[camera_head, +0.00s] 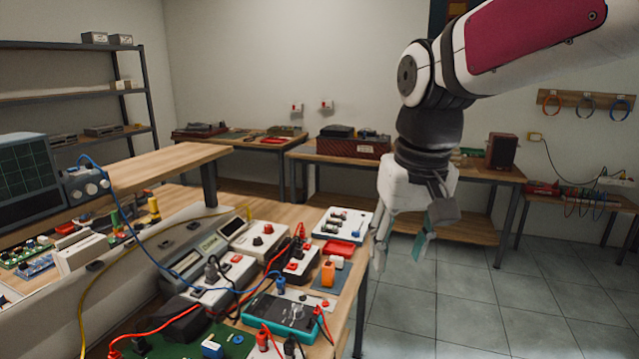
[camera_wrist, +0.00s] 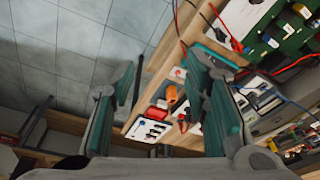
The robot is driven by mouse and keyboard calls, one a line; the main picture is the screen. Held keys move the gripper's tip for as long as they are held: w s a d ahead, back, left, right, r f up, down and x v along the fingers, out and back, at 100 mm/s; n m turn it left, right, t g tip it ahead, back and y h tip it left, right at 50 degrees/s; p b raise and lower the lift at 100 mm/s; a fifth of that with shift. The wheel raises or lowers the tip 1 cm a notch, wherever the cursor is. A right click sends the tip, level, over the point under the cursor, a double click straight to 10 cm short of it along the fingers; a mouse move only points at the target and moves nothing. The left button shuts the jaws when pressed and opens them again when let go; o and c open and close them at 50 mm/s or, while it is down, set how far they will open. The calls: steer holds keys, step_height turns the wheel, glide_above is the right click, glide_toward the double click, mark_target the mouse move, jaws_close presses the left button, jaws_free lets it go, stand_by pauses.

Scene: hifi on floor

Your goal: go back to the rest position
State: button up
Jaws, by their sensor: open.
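My gripper (camera_head: 398,243) hangs from my bent arm in the head view, just right of the near workbench's right edge. It points down, and its fingers are apart with nothing between them. In the wrist view, my gripper (camera_wrist: 160,95) shows two teal-lined fingers spread wide, with the bench edge, an orange block and a white panel seen beyond the gap. No finger visibly touches anything. My upper arm reaches in from the top right of the head view.
The near workbench (camera_head: 338,210) is crowded with a teal-cased device (camera_head: 280,318), an orange block (camera_head: 328,274), a white panel (camera_head: 342,224), a red tray (camera_head: 339,248) and cables. Back benches (camera_head: 480,173) line the wall. Tiled floor (camera_head: 480,305) to the right is clear.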

steer(key=s+d+t+p, duration=0.1)
steer(key=s+d, duration=0.3)
steer(key=s, duration=0.6)
steer(key=s+d+f+m+t+p, duration=0.1)
steer(key=s+d, duration=0.3)
steer(key=s, duration=0.6)
steer(key=shift+s+f+p, duration=0.15)
steer(key=shift+f+p, duration=0.1)
steer(key=shift+p, duration=0.15)
